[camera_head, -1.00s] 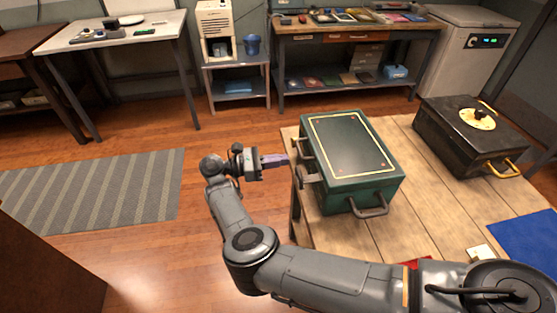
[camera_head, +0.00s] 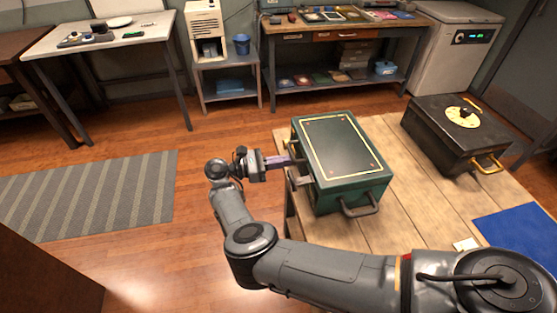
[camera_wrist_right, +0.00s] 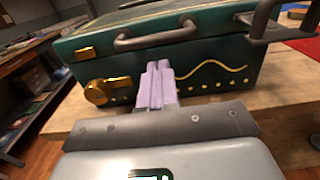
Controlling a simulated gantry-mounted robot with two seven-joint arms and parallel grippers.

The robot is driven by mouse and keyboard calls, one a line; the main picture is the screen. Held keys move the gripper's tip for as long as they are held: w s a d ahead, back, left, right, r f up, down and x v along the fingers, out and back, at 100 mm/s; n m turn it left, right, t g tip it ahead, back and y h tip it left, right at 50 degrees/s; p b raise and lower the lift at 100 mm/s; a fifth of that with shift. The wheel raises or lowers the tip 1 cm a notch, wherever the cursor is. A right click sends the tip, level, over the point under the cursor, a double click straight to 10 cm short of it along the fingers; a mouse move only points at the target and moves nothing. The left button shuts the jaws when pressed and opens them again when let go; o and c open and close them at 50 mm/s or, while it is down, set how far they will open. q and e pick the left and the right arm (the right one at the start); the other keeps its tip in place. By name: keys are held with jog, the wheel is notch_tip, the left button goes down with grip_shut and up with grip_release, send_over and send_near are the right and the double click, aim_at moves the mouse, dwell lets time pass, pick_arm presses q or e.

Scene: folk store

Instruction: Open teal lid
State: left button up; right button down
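The teal box stands on the wooden table with its teal lid (camera_head: 341,146) down. The lid has a dark top panel with a gold border. In the right wrist view, the box's side (camera_wrist_right: 215,82) shows a grey handle (camera_wrist_right: 155,38) on the lid, a gold knob-like fitting (camera_wrist_right: 108,91) below it, and a wavy gold line. My right gripper (camera_head: 288,160) is at the box's left side; its purple fingers (camera_wrist_right: 156,84) are together, below the handle, with nothing visible between them. Whether they touch the box, I cannot tell. My left gripper is not in view.
A black box (camera_head: 455,134) with a gold disc on top stands at the table's right. A blue mat (camera_head: 520,235) lies at the right edge. Bare wooden tabletop (camera_head: 415,205) lies between the boxes. My right arm crosses the near side.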

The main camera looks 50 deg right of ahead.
jog(key=shift+p+x, duration=0.9)
jog(key=shift+x, duration=0.1)
jog(key=shift+s+d+p, duration=0.5)
jog(key=shift+d+p, duration=0.05)
jog(key=shift+p, duration=0.1)
jog(key=shift+w+a+b, duration=0.15)
jog(key=shift+b, duration=0.2)
jog(key=shift+w+a, duration=0.1)
